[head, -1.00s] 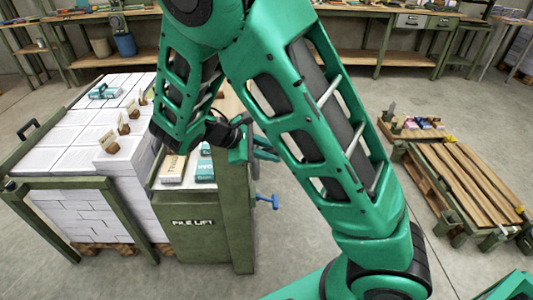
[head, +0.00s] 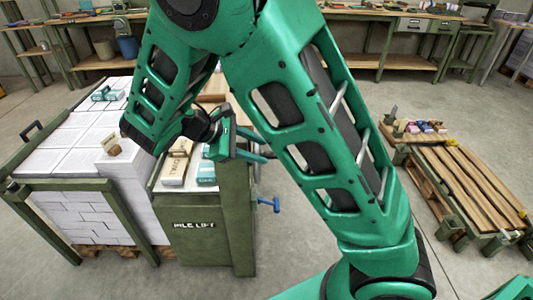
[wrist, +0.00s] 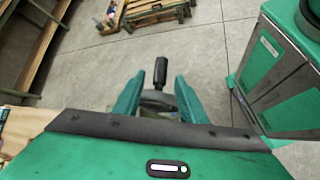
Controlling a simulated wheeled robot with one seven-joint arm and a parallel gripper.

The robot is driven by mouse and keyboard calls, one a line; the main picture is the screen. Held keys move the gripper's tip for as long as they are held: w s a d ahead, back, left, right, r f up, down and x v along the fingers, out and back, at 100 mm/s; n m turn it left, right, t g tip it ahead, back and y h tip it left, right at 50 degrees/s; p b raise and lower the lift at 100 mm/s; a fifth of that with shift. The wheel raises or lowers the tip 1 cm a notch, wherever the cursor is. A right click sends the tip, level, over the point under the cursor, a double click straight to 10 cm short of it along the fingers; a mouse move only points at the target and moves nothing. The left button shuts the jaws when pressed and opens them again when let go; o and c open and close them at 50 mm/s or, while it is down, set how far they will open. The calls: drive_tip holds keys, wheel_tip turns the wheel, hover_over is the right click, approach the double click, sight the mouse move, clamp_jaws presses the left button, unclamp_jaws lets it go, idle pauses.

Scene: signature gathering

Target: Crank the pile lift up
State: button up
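The pile lift (head: 195,228) is a green metal stand with a lettered front, left of centre in the head view. A black upright crank handle (wrist: 160,70) with a grey curved part below it shows in the wrist view. It lines up between my two green fingers. My gripper (head: 264,146) is on the right side of the lift, above its side post, fingers pointing right. In the wrist view my gripper (wrist: 157,84) is open, with a gap around the handle. I cannot tell how deep the handle sits between the fingers. The crank is mostly hidden in the head view.
A blue T-shaped knob (head: 269,204) sticks out of the lift's right side. Stacked white paper (head: 60,150) stands left. Boxes (head: 175,168) lie on the lift's top. A wooden pallet rack (head: 465,185) is at right. The floor between is clear.

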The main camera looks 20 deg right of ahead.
drive_tip(key=shift+v, duration=2.15)
drive_tip(key=shift+c, duration=0.7)
